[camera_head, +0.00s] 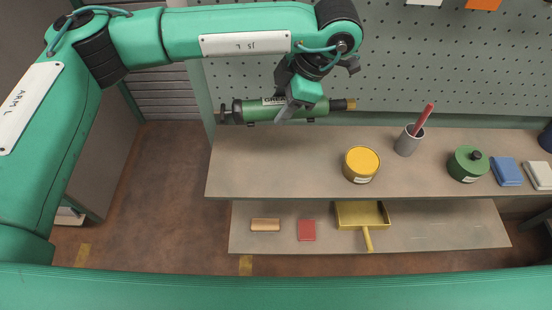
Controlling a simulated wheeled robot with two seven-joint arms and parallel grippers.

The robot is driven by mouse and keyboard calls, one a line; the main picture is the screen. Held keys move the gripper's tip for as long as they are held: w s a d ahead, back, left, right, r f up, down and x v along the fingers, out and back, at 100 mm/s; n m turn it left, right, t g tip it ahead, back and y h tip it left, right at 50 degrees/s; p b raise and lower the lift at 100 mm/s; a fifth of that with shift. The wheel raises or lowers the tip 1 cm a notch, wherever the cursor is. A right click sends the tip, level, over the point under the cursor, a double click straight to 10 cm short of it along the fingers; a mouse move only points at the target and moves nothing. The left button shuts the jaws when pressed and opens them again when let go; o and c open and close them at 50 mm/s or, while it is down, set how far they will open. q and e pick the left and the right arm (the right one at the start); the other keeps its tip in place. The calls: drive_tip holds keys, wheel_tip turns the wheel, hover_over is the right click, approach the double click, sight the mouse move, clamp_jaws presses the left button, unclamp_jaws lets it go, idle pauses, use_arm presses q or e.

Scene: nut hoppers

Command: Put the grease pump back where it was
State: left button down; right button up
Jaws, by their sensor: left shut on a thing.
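The grease pump (258,112) is a green cylinder with a partly covered white label, a dark rod and handle at its left end and a brassy tip at its right end. It lies roughly level in front of the grey pegboard (430,70), above the back of the upper shelf. My left gripper (290,108) reaches down from above and is shut around the middle of the pump. Small dark bits show under the pump; I cannot tell whether they are hooks bearing it. My right gripper is not in view.
On the upper shelf (270,165) stand a yellow tin (361,164), a grey cup (407,142) with a red-handled tool, a green lidded pot (467,164) and blue (507,171) and white blocks. The shelf's left part is clear. A yellow dustpan (361,214) lies on the lower shelf.

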use_arm(q)
drive_tip(key=shift+w+a+r+m+t, duration=0.4)
drive_tip(key=shift+a+r, duration=0.15)
drive_tip(key=shift+r, duration=0.15)
drive_tip(key=shift+f, duration=0.2)
wheel_tip(320, 180, down, 16)
drive_tip(key=p, duration=0.5)
drive_tip(key=shift+p, duration=0.4)
wheel_tip(320, 180, down, 4)
drive_tip(key=shift+r+p, duration=0.25)
drive_tip(key=shift+p, duration=0.25)
drive_tip(key=c, duration=1.3)
unclamp_jaws()
drive_tip(key=shift+f, duration=0.1)
drive_tip(key=o, duration=0.5)
